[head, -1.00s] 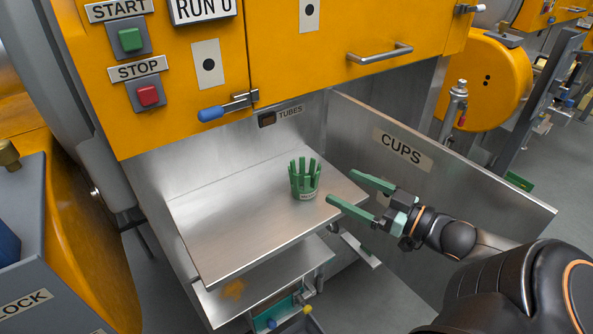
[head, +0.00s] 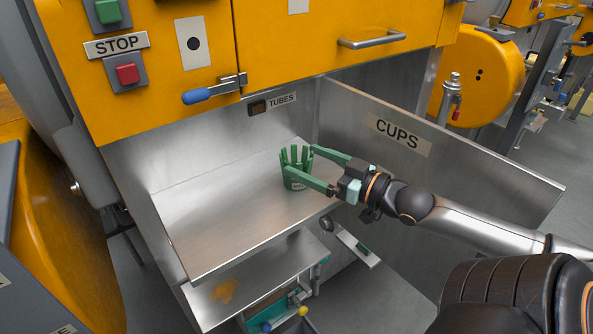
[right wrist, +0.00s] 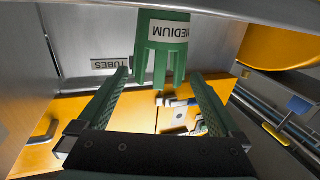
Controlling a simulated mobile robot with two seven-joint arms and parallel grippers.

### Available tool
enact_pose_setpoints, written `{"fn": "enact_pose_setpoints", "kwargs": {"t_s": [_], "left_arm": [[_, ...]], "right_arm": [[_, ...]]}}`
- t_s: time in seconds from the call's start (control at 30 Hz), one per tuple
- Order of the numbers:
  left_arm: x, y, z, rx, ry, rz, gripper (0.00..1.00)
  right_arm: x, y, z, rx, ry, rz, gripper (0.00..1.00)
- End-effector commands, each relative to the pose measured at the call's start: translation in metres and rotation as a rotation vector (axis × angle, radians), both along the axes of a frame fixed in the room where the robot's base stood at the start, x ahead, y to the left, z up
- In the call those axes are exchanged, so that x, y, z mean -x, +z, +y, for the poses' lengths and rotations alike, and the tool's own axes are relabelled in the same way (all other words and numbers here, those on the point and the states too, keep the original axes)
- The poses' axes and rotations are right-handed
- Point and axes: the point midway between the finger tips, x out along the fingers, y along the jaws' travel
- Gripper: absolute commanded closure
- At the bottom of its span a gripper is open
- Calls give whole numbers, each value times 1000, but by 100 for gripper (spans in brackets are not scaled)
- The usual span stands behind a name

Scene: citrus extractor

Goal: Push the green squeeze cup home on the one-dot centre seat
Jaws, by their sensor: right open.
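The green squeeze cup (head: 293,156) stands upright, prongs up, on the steel shelf (head: 215,220) near its right side. In the right wrist view the cup (right wrist: 162,50) appears upside down with a MEDIUM label. My right gripper (head: 300,161) is open, with one finger on each side of the cup. In the right wrist view the gripper (right wrist: 160,76) has visible gaps between its fingertips and the cup. The one-dot centre seat is not in view; a one-dot plate (head: 193,44) marks the orange front. My left gripper is not in view.
A steel panel labelled CUPS (head: 470,155) stands right of the shelf, behind my right arm. A blue-handled latch (head: 205,96) and a door handle (head: 372,41) stick out above. The shelf left of the cup is clear. A lower shelf (head: 260,285) lies below.

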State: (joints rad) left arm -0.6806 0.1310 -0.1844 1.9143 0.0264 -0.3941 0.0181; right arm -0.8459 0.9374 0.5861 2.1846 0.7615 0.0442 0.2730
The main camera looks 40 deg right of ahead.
Motion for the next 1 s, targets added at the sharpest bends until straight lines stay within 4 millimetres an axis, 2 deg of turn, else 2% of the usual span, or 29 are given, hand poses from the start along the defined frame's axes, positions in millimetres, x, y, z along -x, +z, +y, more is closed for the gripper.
{"fn": "enact_pose_setpoints", "kwargs": {"t_s": [0.33, 0.73, 1.0], "left_arm": [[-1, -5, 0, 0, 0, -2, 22], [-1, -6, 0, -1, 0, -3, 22], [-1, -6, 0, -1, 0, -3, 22]], "right_arm": [[-30, -1, 5, -1, -1, -3, 0], [-34, -2, 6, 0, 0, 1, 0], [-34, -2, 6, 0, 0, 1, 30]]}}
